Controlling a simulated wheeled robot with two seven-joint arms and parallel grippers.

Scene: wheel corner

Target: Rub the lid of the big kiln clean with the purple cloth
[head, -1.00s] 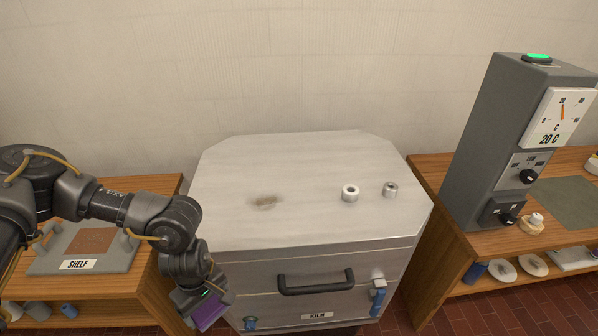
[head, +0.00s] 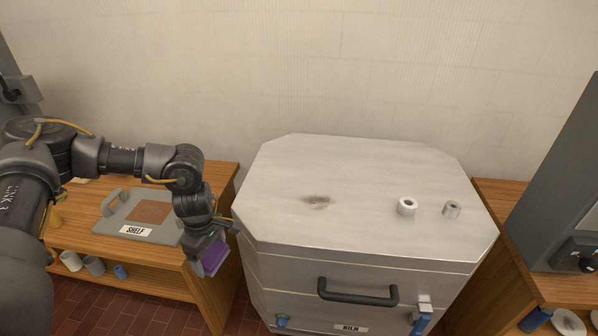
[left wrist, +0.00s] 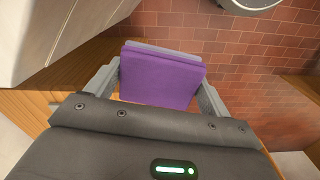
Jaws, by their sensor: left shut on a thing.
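The big kiln (head: 350,255) stands at the centre right of the head view with its pale metal lid (head: 370,170) shut. A brown smudge (head: 316,201) lies on the left part of the lid. My left gripper (head: 212,262) is shut on the purple cloth (head: 214,257), left of the kiln and below the lid's level, apart from it. In the left wrist view the cloth (left wrist: 160,77) sits as a folded pad between the two fingers. My right gripper is not in view.
A black handle (head: 357,292) juts from the kiln's front. A grey control box (head: 560,180) stands at right.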

